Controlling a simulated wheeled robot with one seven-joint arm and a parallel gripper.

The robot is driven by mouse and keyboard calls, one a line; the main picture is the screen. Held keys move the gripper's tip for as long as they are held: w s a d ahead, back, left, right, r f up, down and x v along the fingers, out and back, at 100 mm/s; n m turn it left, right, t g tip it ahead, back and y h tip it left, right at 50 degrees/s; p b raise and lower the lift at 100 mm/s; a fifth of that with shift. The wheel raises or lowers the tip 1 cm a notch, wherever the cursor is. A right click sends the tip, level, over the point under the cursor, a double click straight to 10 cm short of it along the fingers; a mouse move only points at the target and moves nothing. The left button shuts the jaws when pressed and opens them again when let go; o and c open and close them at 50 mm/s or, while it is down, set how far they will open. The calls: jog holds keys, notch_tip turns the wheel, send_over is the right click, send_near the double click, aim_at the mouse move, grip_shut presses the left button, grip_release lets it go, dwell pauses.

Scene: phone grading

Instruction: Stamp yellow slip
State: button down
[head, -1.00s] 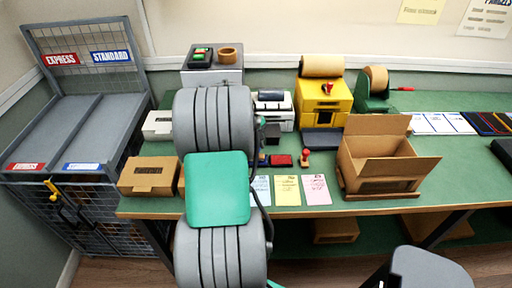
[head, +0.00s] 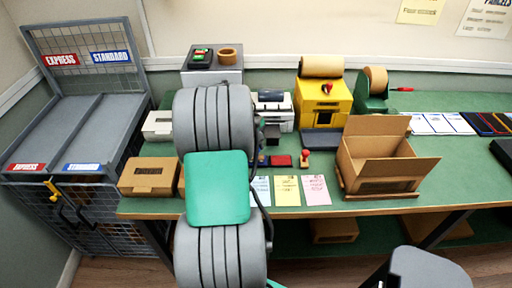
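The yellow slip (head: 287,190) lies flat on the green table near its front edge, between a pale blue slip (head: 261,189) and a pink slip (head: 315,189). A stamp with a red-brown handle (head: 304,158) stands upright behind the slips. A red ink pad (head: 281,161) lies to the left of the stamp, with a dark blue pad (head: 262,161) beside it. My arm's large grey and green links stand in front of the table, left of the slips. My gripper is mostly hidden behind them, and its fingers cannot be made out.
An open cardboard box (head: 376,173) stands right of the slips. A yellow machine (head: 325,103) and a green tape dispenser (head: 373,92) stand behind. A closed cardboard box (head: 149,176) sits at the left table edge, beside a grey sorting rack (head: 78,120).

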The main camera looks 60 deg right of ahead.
jog(key=shift+r+p, duration=2.2)
jog(key=shift+r, duration=1.25)
jog(key=shift+d+f, duration=0.1)
